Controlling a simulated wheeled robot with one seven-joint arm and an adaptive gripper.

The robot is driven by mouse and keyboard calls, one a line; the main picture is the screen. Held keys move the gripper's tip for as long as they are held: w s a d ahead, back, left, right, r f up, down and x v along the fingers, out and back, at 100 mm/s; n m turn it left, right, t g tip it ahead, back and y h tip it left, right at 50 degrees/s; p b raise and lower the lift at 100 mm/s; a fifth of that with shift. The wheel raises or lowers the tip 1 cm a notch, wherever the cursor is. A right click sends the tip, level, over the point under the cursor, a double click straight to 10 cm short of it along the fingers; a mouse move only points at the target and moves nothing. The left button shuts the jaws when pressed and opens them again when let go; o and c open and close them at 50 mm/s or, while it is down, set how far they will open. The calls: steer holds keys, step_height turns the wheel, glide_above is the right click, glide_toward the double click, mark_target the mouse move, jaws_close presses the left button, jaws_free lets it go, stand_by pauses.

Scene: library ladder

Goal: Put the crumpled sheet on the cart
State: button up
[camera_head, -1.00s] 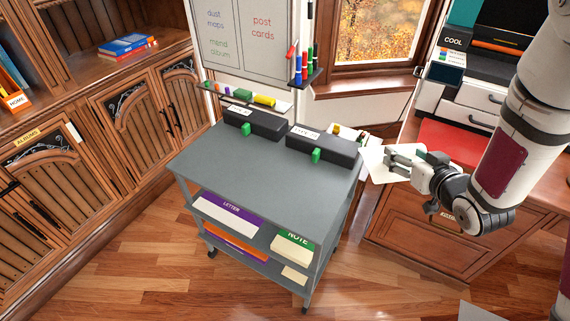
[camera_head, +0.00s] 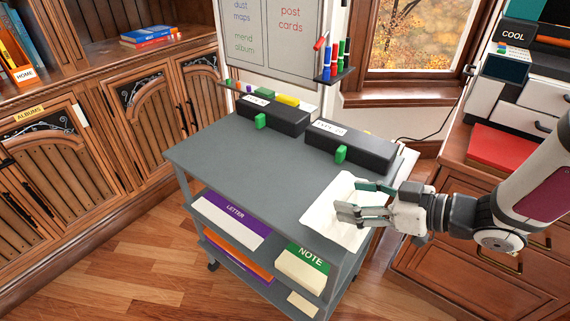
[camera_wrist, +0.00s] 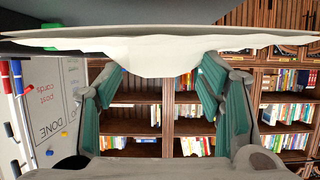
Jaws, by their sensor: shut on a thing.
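The crumpled sheet (camera_head: 335,205) is white with uneven edges. My gripper (camera_head: 362,200) is shut on it near its right part, and the sheet reaches over the right end of the grey cart top (camera_head: 235,155). I cannot tell whether the sheet touches the top. In the wrist view the sheet (camera_wrist: 160,52) spans the picture between the green-padded fingers (camera_wrist: 165,90), seen nearly edge-on, with the grey cart top (camera_wrist: 120,12) close to it.
Two black boxes with green tabs, a left one (camera_head: 285,122) and a right one (camera_head: 365,151), stand along the cart's back edge. The left and middle of the top are clear. A wooden desk with a red pad (camera_head: 497,148) stands at right.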

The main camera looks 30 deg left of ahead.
mark_target(339, 194)
steer(key=w+a, duration=0.1)
steer(key=a, duration=0.4)
steer(key=w+a+f+b, duration=0.1)
steer(key=a, duration=0.4)
steer(key=w+a+b, duration=0.1)
steer(key=a, duration=0.4)
steer(key=shift+f, duration=0.25)
steer(key=shift+a+b, duration=0.3)
steer(key=shift+a, duration=0.2)
steer(key=shift+d+f+b, duration=0.15)
steer(key=shift+f+b, duration=0.5)
steer(key=shift+f, duration=1.1)
steer(key=shift+f, duration=0.1)
steer(key=o, duration=0.7)
steer(key=shift+o, duration=0.2)
steer(key=shift+w+d+r, duration=0.1)
steer(key=shift+d+r, duration=0.1)
steer(key=shift+r, duration=0.05)
steer(key=p+v, duration=0.2)
steer(key=v, duration=0.9)
steer(key=shift+d+r, duration=0.1)
steer(key=shift+d, duration=0.15)
